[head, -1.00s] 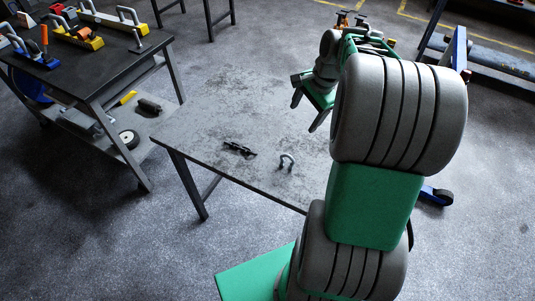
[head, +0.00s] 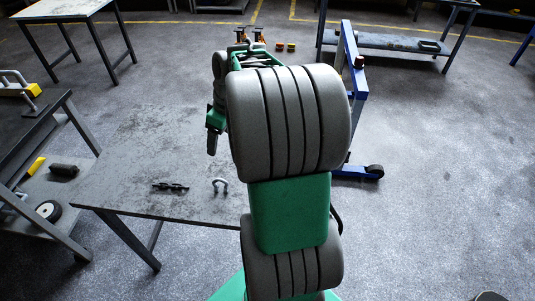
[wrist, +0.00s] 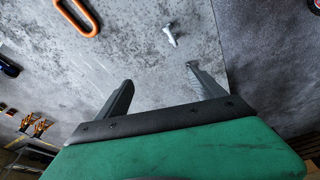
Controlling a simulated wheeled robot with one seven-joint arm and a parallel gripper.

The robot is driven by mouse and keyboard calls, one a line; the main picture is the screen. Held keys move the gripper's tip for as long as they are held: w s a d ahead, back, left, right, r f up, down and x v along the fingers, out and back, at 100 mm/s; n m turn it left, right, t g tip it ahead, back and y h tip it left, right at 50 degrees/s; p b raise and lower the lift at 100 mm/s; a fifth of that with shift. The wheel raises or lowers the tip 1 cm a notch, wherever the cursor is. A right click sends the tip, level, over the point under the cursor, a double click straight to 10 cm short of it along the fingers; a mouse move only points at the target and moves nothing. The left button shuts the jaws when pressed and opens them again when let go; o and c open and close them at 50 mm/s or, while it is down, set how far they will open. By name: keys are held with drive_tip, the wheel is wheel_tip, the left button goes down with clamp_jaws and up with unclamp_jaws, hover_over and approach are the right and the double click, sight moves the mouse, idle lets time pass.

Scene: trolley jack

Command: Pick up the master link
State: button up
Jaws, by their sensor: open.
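The master link appears to be the orange oblong ring (wrist: 77,15) at the top left of the wrist view, cut off by the frame edge. It lies on the grey worn table top; it does not show in the head view, where my arm covers part of the table. My gripper (wrist: 160,76) is open and empty, its two dark fingers spread above the table. The ring lies beyond the left finger, apart from it. In the head view my gripper (head: 213,131) is mostly hidden behind my arm, over the table's right part.
A silver bolt-like part (wrist: 170,34) lies on the table ahead of the fingers. A dark fitting (head: 170,187) and a grey shackle (head: 220,184) lie near the table's front edge. A trolley (head: 40,190) stands left; a blue frame (head: 353,90) stands right.

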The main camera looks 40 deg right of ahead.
drive_tip(key=s+d+f+n, duration=0.1)
drive_tip(key=s+d+f, duration=0.1)
drive_tip(key=d+f, duration=0.2)
drive_tip(key=s+d+f+n+y, duration=0.1)
drive_tip(key=d+f, duration=0.3)
drive_tip(key=d, duration=0.6)
drive_tip(key=s+d+f+n, duration=0.1)
drive_tip(key=d+f, duration=0.3)
drive_tip(key=d, duration=0.4)
drive_tip(key=shift+s+t+y, duration=0.3)
drive_tip(key=shift+s+t, duration=0.1)
drive_tip(key=shift+s, duration=0.45)
drive_tip(key=p+x, duration=0.2)
drive_tip(key=x, duration=0.5)
drive_tip(key=shift+w+a+f, duration=0.15)
drive_tip(key=shift+w+f, duration=0.05)
clamp_jaws()
wheel_tip(320, 180, up, 2)
drive_tip(key=shift+w+r+b, duration=0.1)
drive_tip(key=shift+r+b, duration=0.15)
drive_tip(key=shift+b, duration=0.5)
drive_tip(key=s+a+r+b, duration=0.3)
drive_tip(key=s+a+r, duration=0.6)
drive_tip(key=s+r, duration=0.1)
drive_tip(key=shift+s+r, duration=0.3)
drive_tip(key=shift+s, duration=0.1)
